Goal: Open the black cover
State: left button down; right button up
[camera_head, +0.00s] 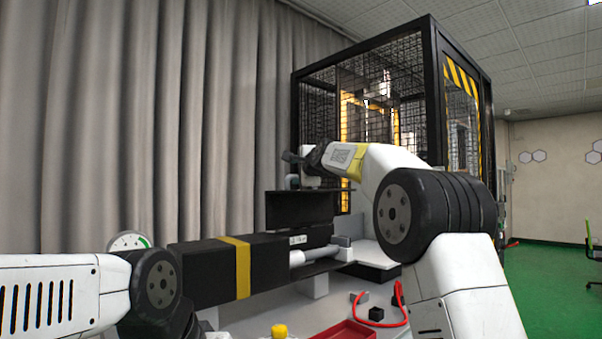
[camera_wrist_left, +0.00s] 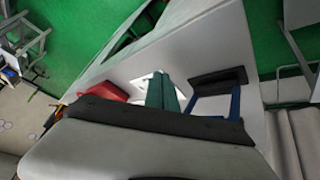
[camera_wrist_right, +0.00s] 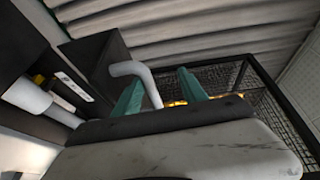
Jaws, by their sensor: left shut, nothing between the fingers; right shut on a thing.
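The black cover (camera_head: 303,207) stands as a dark upright panel at mid-picture in the head view, behind a light grey cylinder. It also shows at the left of the right wrist view (camera_wrist_right: 98,62). A bent light grey handle (camera_wrist_right: 135,70) sticks out from it.
A red tray (camera_head: 345,332), red cable (camera_head: 402,308) and small black block (camera_head: 376,314) are on the white table. A black mesh cage (camera_head: 436,90) stands behind my right arm.

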jog(key=r, duration=0.2)
jog(key=shift+s+a+r, duration=0.1)
jog(key=shift+s+r, duration=0.2)
jog(key=shift+s, duration=0.1)
jog(key=shift+s+r, duration=0.45)
jog(key=shift+r, duration=0.1)
jog(key=shift+s+a+r, duration=0.2)
jog(key=shift+s+r, duration=0.1)
jog(key=shift+r, duration=0.45)
jog(key=shift+s+a+r, duration=0.15)
jog(key=shift+s+r, duration=0.1)
jog(key=shift+r, duration=0.45)
jog(key=shift+s+a+r, duration=0.2)
jog(key=shift+s+r, duration=0.1)
jog(key=shift+r, duration=0.45)
